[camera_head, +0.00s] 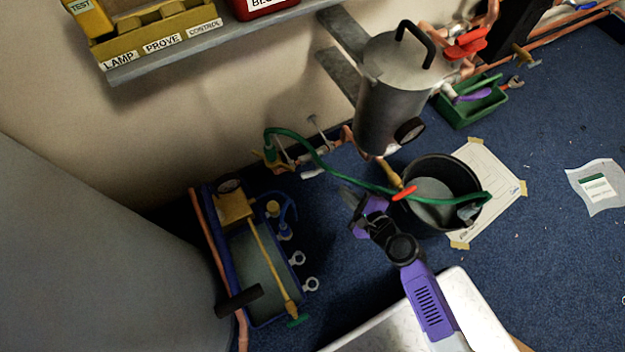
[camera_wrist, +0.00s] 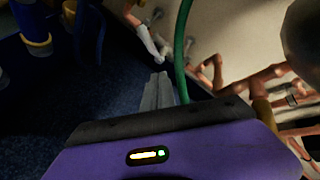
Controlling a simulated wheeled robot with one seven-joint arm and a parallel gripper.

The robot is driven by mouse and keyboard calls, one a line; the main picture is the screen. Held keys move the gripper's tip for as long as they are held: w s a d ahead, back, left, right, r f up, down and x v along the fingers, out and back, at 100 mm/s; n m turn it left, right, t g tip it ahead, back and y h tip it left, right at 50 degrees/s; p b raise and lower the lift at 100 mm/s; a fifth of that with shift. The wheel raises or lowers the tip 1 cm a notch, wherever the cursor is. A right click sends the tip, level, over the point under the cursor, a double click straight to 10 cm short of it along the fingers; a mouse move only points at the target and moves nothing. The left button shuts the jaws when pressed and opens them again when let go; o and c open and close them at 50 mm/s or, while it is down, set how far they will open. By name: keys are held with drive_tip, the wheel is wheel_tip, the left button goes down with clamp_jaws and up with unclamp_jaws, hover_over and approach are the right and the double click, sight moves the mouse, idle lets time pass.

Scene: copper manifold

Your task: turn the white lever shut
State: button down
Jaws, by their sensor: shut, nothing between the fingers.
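The white lever (camera_head: 312,173) sits on a copper pipe fitting low by the wall, left of the grey cylinder. In the wrist view the white lever (camera_wrist: 147,40) slants down to the right, just beyond my fingertips. My gripper (camera_head: 349,196) is in front and to the right of the lever in the head view. In the wrist view its two grey fingers (camera_wrist: 159,88) are together with nothing between them. A gap seems to show between fingertips and lever; exact depth is unclear. The lever's far end at the valve is small and partly unclear.
A green hose (camera_head: 322,163) arches from the wall fitting into a black bucket (camera_head: 478,180), close beside my gripper. A grey cylinder (camera_head: 385,105) with a red-handled valve (camera_head: 404,193) below stands behind. Blue carpet lies between.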

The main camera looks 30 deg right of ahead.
sight(313, 173)
drive_tip(key=a+f+m+y, duration=0.4)
drive_tip(key=a+m, duration=0.1)
drive_tip(key=m, duration=0.9)
drive_tip(key=f+b+x, duration=0.1)
drive_tip(key=b+x, duration=0.4)
drive_tip(key=x, duration=0.4)
drive_tip(key=r, duration=0.1)
drive_tip(key=d+r+p, duration=0.1)
drive_tip(key=w+r, duration=0.1)
drive_tip(key=shift+d+r+p, duration=0.3)
drive_tip(key=shift+d, duration=0.1)
